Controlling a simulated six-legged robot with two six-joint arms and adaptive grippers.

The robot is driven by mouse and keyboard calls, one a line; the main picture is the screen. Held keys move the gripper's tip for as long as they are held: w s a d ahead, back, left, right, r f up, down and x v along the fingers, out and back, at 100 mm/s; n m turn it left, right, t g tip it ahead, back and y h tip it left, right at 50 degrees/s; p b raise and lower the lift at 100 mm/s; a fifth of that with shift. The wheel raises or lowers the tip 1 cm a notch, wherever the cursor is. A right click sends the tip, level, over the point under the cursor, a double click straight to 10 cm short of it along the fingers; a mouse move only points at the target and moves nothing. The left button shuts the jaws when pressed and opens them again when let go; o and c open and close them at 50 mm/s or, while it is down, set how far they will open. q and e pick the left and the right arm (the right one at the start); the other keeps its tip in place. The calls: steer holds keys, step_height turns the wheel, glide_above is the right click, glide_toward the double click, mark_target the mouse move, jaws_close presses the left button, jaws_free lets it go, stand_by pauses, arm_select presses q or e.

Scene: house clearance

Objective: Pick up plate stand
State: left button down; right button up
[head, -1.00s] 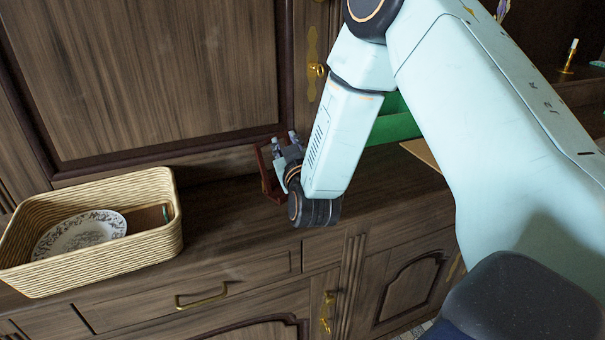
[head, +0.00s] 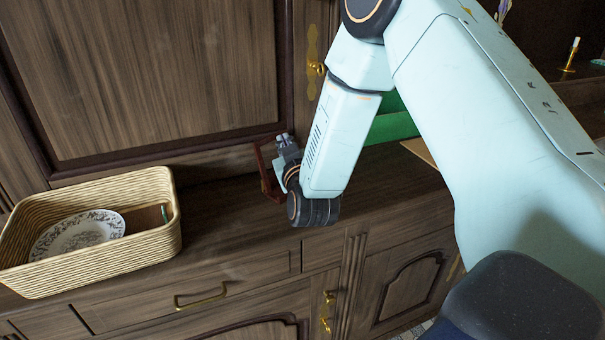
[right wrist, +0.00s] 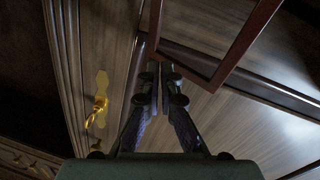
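The plate stand is a dark red wooden frame (head: 265,174) standing upright on the sideboard top, left of my right gripper (head: 284,142). In the right wrist view its bars (right wrist: 243,45) run across the top and one corner meets my fingertips (right wrist: 160,68). The fingers are drawn close together at that corner, with a thin bar seemingly between them. The forearm and wrist hide part of the stand in the head view. My left gripper is not in view.
A wicker basket (head: 150,243) with a patterned plate (head: 78,233) stands on the left of the sideboard top (head: 225,215). A green object (head: 392,124) is behind my right arm. A cabinet door with a brass handle (right wrist: 98,107) is close behind the gripper.

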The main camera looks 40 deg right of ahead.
steer(key=shift+o, duration=1.4)
steer(key=shift+s+a, duration=0.1)
steer(key=o, duration=0.3)
steer(key=shift+w+f, duration=0.1)
steer(key=shift+w, duration=0.1)
steer(key=shift+s, duration=0.15)
